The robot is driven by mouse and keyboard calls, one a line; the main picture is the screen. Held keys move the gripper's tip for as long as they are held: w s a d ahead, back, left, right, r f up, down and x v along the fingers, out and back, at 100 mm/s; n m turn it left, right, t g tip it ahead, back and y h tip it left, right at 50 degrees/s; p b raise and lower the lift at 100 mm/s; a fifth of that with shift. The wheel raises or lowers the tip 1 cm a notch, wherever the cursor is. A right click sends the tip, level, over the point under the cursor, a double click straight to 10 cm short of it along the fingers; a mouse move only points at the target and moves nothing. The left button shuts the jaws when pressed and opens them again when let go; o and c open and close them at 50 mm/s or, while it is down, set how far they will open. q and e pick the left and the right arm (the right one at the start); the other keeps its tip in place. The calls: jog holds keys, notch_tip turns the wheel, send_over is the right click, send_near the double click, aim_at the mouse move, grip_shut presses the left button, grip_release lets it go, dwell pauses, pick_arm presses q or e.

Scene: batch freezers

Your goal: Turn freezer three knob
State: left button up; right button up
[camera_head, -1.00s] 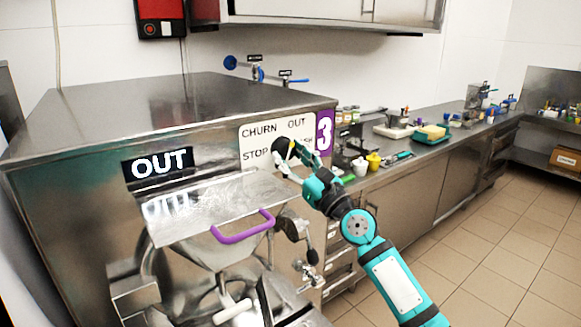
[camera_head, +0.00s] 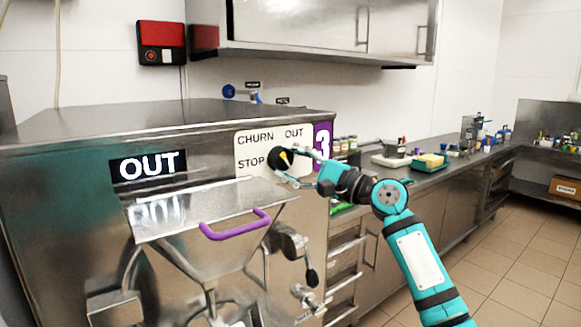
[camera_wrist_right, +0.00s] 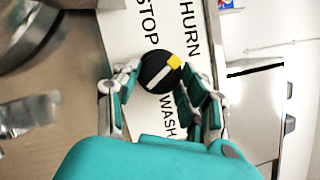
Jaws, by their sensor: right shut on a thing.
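The freezer three knob (camera_head: 277,161) is round and black with a white bar ending in a yellow tip. It sits on a white plate (camera_head: 246,145) marked CHURN, OUT, STOP and WASH, beside a purple 3 label. My right gripper (camera_head: 289,165) is at the knob, its fingers on either side. In the wrist view, the knob (camera_wrist_right: 155,77) lies between the fingertips of my right gripper (camera_wrist_right: 160,82), which is shut on it. The yellow tip points roughly toward CHURN. The gripper hides the OUT label there. My left gripper is out of view.
A black display (camera_head: 148,166) on the freezer reads OUT. A sloping metal lid with a purple handle (camera_head: 236,226) juts out below the knob. A steel counter (camera_head: 440,172) with trays and small containers runs off to the right. The tiled floor (camera_head: 520,260) is clear.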

jog(key=n, duration=0.1)
jog(key=n+g+p, duration=0.1)
jog(key=n, duration=0.1)
jog(key=shift+r, duration=0.3)
jog(key=n+h+p, duration=0.1)
jog(key=n+p, duration=0.1)
jog(key=shift+r+n+g, duration=0.1)
jog(key=shift+n+g, duration=0.2)
jog(key=n+h+p, duration=0.1)
jog(key=n+p, duration=0.1)
jog(key=shift+r+n+g+h, duration=0.1)
jog(key=shift+n+g+h, duration=0.2)
jog(key=shift+n+g, duration=0.1)
jog(key=shift+n+h+p, duration=0.5)
jog(key=shift+n+p, duration=0.15)
jog(key=shift+n, duration=0.35)
jog(key=o, duration=1.2)
jog(key=shift+d, duration=0.1)
jog(key=v, duration=1.1)
jog(key=shift+s+d, duration=0.3)
jog(key=shift+s, duration=0.05)
